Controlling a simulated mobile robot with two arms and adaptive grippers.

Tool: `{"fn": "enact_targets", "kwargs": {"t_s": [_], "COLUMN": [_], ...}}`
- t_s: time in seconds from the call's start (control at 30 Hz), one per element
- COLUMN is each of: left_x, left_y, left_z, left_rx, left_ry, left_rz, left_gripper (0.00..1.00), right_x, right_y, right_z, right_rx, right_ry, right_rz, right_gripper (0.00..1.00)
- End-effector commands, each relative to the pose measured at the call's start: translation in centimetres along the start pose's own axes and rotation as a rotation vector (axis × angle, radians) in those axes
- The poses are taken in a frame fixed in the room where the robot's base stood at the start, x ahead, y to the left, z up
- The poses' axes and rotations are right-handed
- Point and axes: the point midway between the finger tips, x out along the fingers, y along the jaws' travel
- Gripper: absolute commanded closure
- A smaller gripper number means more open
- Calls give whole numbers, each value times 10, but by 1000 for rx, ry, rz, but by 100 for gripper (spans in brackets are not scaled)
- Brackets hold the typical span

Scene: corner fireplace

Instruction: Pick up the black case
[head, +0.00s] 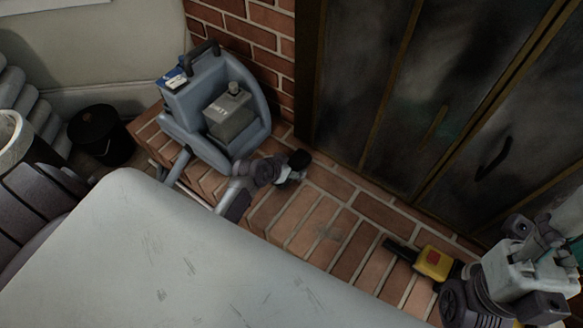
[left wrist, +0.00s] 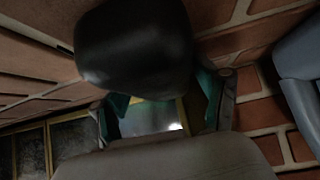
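The black case (head: 299,159) is a small, dark, rounded thing above the brick hearth in the head view. It shows large at the top of the left wrist view (left wrist: 135,45). My left gripper (head: 287,173) is right at it. In the left wrist view the two fingers of my left gripper (left wrist: 162,105) stand apart, with a gap between them below the case. The case covers part of the left finger and comes close to the right one. Whether the fingers press on it cannot be told. I cannot make out my right gripper.
A blue-grey machine (head: 262,105) with a handle stands on the brick hearth (head: 315,225) behind my left arm. Dark fireplace doors (head: 400,100) rise behind. A black bucket (head: 100,134) stands at left. A yellow tool (head: 435,263) lies at right. A pale scratched surface (head: 170,260) fills the foreground.

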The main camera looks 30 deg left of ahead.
Motion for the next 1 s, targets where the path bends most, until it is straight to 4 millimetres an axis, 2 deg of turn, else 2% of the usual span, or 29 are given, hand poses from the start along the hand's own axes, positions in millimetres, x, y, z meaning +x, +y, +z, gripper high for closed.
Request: {"fn": "enact_targets", "kwargs": {"t_s": [0.03, 0.23, 0.53, 0.73, 0.87, 1.0], "left_x": [0, 0, -2, -16, -22, -32], "left_y": [0, 0, 0, 0, 0, 0], "left_z": [0, 0, -2, -17, -22, -32], "left_rx": [0, 0, 1, 3, 1, 2], "left_ry": [0, 0, 1, 2, 1, 1], "left_rz": [0, 0, -1, -1, -1, 0], "left_gripper": [42, 74, 75, 75, 75, 75], "right_x": [0, 0, 2, 15, 15, 11], "right_y": [0, 0, 0, 0, 3, 7], "right_z": [0, 0, 0, 5, 27, 59], "right_rx": [0, 0, 0, -2, -13, -23], "right_ry": [0, -1, -3, -43, -171, -359], "right_rz": [0, 0, 0, 0, 4, 8], "right_gripper": [60, 60, 60, 60, 60, 60]}}
